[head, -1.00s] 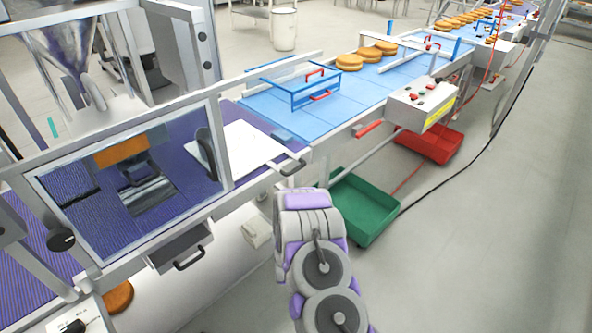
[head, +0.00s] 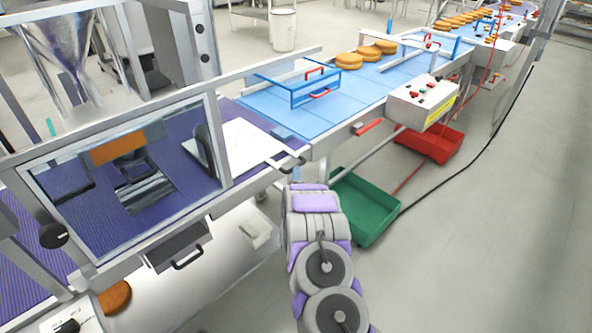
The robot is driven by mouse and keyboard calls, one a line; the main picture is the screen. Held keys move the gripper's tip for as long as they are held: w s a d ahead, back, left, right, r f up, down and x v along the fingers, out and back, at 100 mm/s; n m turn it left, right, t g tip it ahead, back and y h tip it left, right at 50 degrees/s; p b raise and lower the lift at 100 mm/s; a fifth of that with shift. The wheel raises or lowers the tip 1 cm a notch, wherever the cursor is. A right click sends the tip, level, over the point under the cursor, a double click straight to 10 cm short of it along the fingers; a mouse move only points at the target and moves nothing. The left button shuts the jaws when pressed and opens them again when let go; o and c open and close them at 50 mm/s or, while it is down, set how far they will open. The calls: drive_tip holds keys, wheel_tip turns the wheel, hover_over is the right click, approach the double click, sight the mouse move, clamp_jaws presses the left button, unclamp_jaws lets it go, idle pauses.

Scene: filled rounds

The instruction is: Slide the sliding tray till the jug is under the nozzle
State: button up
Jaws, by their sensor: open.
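A white flat plate (head: 240,145), likely the sliding tray, lies on the purple deck at the end of the blue belt. A dark handle (head: 292,160) sits by its near right corner. A metal funnel (head: 60,45) stands at the upper left; its lower outlet is hard to make out, so I cannot tell the nozzle clearly. I cannot make out a jug for sure. My arm (head: 318,225) reaches up from the bottom, just below the handle.
A clear guard window (head: 130,185) in a metal frame covers the deck at left, with a black handle (head: 204,150). A green crate (head: 365,212) and red crate (head: 432,145) lie below the belt. A control box (head: 420,105) stands out at its side.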

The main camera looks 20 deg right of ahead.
drive_tip(key=shift+b+x, duration=0.45)
drive_tip(key=shift+x, duration=2)
drive_tip(key=shift+a, duration=0.1)
clamp_jaws()
